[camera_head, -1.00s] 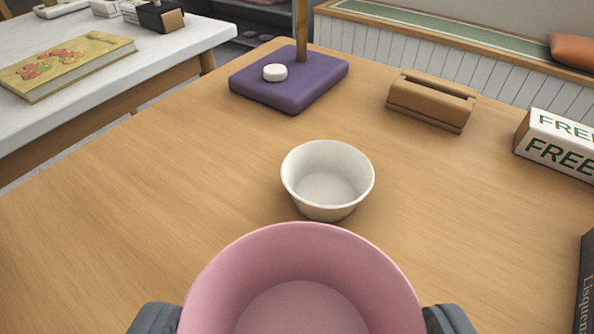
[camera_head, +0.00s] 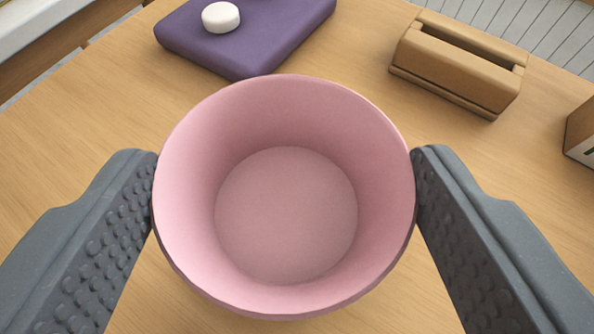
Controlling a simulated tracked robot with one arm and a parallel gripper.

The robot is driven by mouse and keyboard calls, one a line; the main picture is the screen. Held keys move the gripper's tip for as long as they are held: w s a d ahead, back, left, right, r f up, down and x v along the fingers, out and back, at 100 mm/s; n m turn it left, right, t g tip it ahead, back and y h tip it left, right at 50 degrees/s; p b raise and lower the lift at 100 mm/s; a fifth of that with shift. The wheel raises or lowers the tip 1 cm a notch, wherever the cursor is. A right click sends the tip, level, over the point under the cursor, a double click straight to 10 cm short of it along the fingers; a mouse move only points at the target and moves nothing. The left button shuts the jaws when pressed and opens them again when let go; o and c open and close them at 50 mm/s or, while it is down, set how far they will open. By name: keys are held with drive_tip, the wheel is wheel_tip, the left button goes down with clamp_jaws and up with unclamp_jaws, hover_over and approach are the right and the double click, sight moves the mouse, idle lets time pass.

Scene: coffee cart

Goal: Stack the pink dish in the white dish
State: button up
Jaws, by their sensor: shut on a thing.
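The pink dish (camera_head: 286,215) is a round, deep bowl, upright and empty, in the middle of the view. My gripper (camera_head: 286,185) is shut on it, with one grey studded finger pressed against each side of its outer wall. The white dish is not visible now; the pink dish covers the part of the table around where it stood. I cannot tell whether the pink dish touches it or how high it is held.
A purple base (camera_head: 250,45) with a round white piece (camera_head: 221,17) on it lies at the back left. A slotted wooden holder (camera_head: 460,62) stands at the back right, and a box (camera_head: 582,135) is at the right edge. Bare wooden table (camera_head: 90,160) shows at the left.

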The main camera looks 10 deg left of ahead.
sight(286, 300)
drive_tip(key=shift+w, duration=0.2)
drive_tip(key=shift+f, duration=0.4)
drive_tip(key=shift+f+b, duration=0.5)
drive_tip(key=shift+f, duration=0.8)
drive_tip(key=shift+f, duration=0.4)
drive_tip(key=o, duration=1)
drive_tip(key=shift+r, duration=0.5)
drive_tip(key=p+v, duration=0.1)
drive_tip(key=v, duration=1)
drive_tip(key=shift+s+r+p, duration=0.1)
drive_tip(key=shift+s+p, duration=0.2)
drive_tip(key=shift+s, duration=0.1)
